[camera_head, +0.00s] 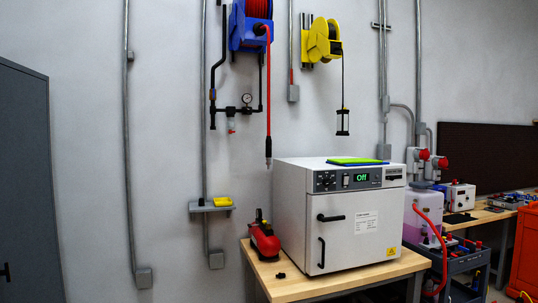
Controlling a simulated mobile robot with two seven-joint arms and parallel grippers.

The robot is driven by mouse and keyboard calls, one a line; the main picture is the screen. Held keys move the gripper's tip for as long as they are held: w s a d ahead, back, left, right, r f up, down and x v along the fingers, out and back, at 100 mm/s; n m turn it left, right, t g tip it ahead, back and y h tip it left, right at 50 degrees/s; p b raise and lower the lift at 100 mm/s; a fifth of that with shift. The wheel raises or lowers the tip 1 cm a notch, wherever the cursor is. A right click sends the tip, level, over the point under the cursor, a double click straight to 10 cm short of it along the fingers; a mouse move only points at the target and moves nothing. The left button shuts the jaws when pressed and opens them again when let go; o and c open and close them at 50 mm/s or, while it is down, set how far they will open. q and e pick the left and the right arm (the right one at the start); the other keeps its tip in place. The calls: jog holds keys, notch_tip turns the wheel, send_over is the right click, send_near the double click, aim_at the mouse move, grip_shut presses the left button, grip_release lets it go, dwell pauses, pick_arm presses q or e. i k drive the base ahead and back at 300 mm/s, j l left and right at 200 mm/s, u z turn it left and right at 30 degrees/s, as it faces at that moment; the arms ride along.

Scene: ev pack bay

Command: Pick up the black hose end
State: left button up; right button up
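A red hose (268,95) hangs from a blue reel (250,28) on the wall. Its dark end fitting (268,150) hangs free beside the upper left corner of the white oven. A yellow reel (323,40) to the right has a thin dark line hanging down to a black end piece (343,123). I cannot tell for sure which of the two is the black hose end. Neither of my grippers is in view.
A white oven (386,222) reading "Off" stands on a wooden bench (340,285), with a red tool (263,240) and a small black piece (281,276) beside it. A small wall shelf (211,208) holds a yellow item.

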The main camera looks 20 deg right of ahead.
aim_at(268, 140)
jog(key=i, duration=1.3)
jog(key=l+z, duration=0.05)
